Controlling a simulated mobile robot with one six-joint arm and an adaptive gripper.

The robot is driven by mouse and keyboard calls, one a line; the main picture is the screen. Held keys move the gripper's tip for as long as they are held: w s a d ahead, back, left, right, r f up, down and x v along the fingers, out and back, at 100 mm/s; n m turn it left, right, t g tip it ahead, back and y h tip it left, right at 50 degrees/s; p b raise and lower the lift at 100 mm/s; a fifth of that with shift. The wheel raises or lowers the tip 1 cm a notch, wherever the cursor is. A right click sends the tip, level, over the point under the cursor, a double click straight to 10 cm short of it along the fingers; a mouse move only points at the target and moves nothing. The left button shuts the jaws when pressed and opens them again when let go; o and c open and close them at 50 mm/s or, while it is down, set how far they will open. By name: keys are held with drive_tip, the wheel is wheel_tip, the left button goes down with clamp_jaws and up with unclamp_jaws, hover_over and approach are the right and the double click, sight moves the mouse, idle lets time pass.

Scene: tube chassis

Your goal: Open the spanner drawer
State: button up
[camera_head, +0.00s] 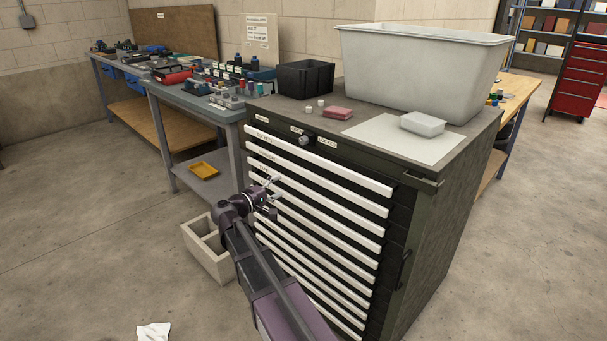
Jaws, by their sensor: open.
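A dark green tool cabinet (436,235) stands in the middle of the view, with a stack of drawers with long white pull strips. The top strip (315,160) and those below it look level with each other, with no drawer standing out. Small labels sit at the left ends of the upper drawers, too small to read surely, so I cannot tell which is the spanner drawer. A lock knob (305,140) sits above the drawers between small labels. My gripper (273,196) is open and empty in front of the upper left drawers. Contact with a strip cannot be told.
A concrete-coloured trough (208,262) stands on the floor at left. Workbenches (200,105) line the back. The front left floor is mostly clear.

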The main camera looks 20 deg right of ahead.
sight(302, 174)
drive_tip(key=x, duration=1.2)
clamp_jaws()
